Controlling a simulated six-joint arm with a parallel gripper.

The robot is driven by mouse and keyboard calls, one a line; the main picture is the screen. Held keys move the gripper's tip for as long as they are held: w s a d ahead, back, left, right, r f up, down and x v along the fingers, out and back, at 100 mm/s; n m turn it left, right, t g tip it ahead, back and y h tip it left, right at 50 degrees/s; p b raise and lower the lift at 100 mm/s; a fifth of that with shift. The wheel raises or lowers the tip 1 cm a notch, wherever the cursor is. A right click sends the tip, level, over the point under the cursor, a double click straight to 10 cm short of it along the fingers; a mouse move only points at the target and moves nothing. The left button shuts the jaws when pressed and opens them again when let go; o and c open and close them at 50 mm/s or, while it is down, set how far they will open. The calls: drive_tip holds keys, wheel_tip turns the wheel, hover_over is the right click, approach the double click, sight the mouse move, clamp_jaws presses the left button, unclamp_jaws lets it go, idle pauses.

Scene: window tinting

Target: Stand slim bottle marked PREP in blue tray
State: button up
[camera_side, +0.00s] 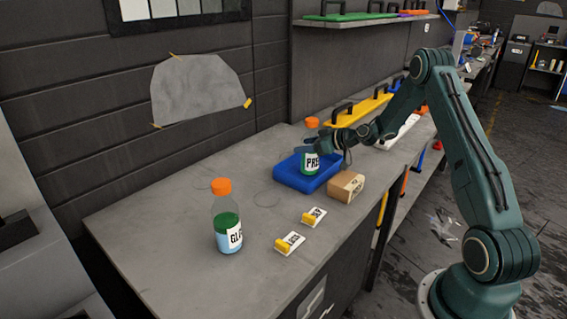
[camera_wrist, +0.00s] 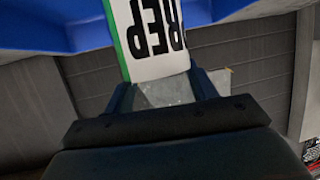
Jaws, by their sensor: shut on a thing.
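The slim bottle marked PREP (camera_side: 309,160) has an orange cap, a green band and a white label. It is upright at the blue tray (camera_side: 294,181), with its lower part over or inside the tray. I cannot tell whether its base touches the tray floor. My gripper (camera_side: 326,149) reaches in from the right and is shut on this bottle. In the wrist view the label of the PREP bottle (camera_wrist: 157,38) shows upside down between the fingers (camera_wrist: 163,88), with the blue tray (camera_wrist: 60,27) behind it.
A bottle marked GL (camera_side: 227,226) with an orange cap stands at the front left. A cardboard box (camera_side: 346,187) sits right beside the tray. Two white cards with yellow clips (camera_side: 313,217) (camera_side: 290,243) lie in front. The bench (camera_side: 165,220) is clear at the left.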

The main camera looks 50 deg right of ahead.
drive_tip(key=o, duration=1.2)
drive_tip(key=shift+r, duration=0.1)
drive_tip(key=v, duration=1.2)
